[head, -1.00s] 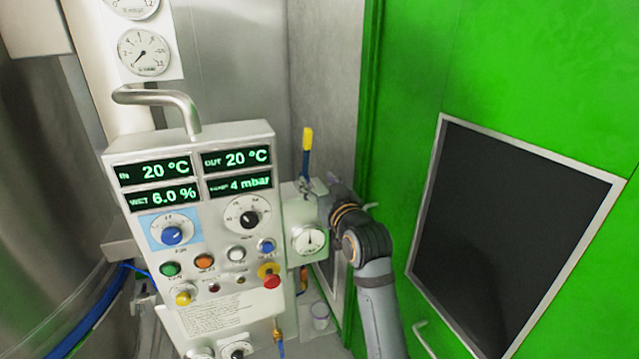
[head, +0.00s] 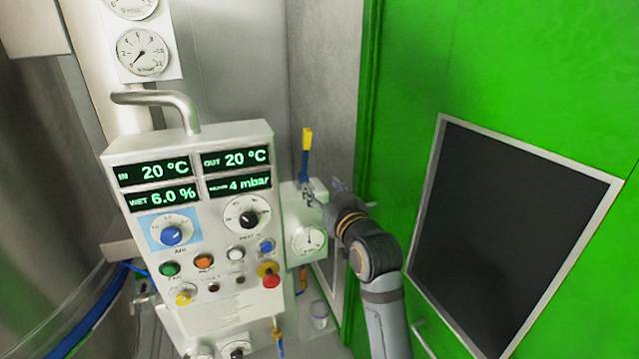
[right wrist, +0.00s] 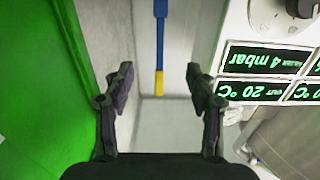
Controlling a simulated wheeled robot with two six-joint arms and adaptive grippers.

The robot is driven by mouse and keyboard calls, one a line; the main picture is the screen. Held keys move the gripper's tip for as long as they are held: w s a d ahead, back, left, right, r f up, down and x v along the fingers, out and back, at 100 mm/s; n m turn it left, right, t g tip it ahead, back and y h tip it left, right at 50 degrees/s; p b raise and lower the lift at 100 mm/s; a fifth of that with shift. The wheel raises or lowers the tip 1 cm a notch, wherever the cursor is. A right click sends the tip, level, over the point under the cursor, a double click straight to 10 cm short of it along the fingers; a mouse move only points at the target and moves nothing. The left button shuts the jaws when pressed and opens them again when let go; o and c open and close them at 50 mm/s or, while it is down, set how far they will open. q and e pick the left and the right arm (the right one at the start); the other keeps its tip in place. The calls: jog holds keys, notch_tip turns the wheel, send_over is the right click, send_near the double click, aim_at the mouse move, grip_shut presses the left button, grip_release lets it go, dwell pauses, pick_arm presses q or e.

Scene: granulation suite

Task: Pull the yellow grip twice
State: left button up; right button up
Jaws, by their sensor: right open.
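The yellow grip (head: 307,138) is the top end of an upright blue lever on a white box right of the control panel. It also shows in the right wrist view (right wrist: 159,82), where the picture is upside down and the lever hangs from the top edge. My right gripper (head: 314,191) is below and slightly right of the yellow grip in the head view. Its fingers (right wrist: 158,80) are spread and empty, with the yellow grip seen in the gap between them; I cannot tell how far beyond it is. My left gripper is not in view.
The control panel (head: 203,227) with displays, knobs and buttons stands left of the lever. A round gauge (head: 308,239) sits below the lever. A green wall (head: 500,70) with a dark window (head: 505,235) is close on the right. A bent metal pipe (head: 160,98) rises above the panel.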

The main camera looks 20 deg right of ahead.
jog(key=s, duration=0.6)
jog(key=shift+s, duration=0.15)
jog(key=shift+d, duration=0.1)
